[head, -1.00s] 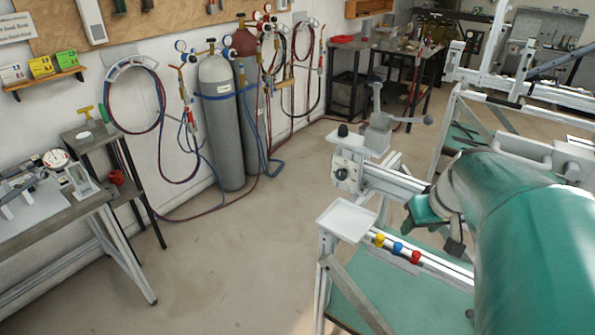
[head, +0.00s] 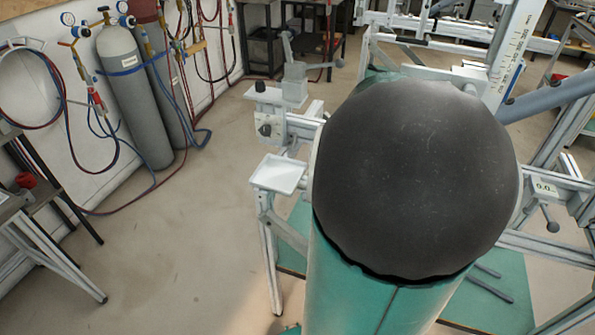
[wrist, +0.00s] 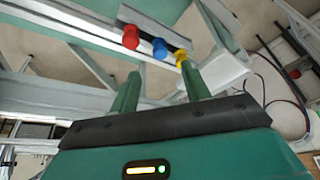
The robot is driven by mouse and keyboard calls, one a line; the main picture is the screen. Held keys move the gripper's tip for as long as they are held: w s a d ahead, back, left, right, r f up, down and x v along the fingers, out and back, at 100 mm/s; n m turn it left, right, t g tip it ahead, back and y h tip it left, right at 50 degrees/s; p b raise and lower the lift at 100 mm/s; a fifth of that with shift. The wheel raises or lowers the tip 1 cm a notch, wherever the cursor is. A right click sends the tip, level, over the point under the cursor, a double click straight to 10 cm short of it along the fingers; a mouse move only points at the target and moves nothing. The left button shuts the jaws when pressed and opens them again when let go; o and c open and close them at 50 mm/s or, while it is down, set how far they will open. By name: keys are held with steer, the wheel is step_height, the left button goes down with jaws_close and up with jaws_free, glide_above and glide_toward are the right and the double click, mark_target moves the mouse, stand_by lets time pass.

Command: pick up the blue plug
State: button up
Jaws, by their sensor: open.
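The blue plug (wrist: 160,48) shows in the wrist view between a red plug (wrist: 131,36) on its left and a yellow plug (wrist: 181,57) on its right. The plugs sit in a row along a grey rail. My gripper (wrist: 163,70) is open, its two green fingers apart with nothing between them. In the picture the blue plug lies just beyond the gap between the fingertips; I cannot tell how far off it is. In the head view my own arm hides the plugs and my gripper.
A small white tray (head: 278,174) is fixed at the left end of the jig frame. A clamp with a handle (head: 292,78) stands behind it. Gas cylinders (head: 135,95) with hoses stand along the left wall. The floor to the left of the jig is clear.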

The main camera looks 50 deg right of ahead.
steer(key=x, duration=0.6)
steer(key=shift+w+f, duration=0.15)
steer(key=shift+f, duration=0.05)
jaws_close()
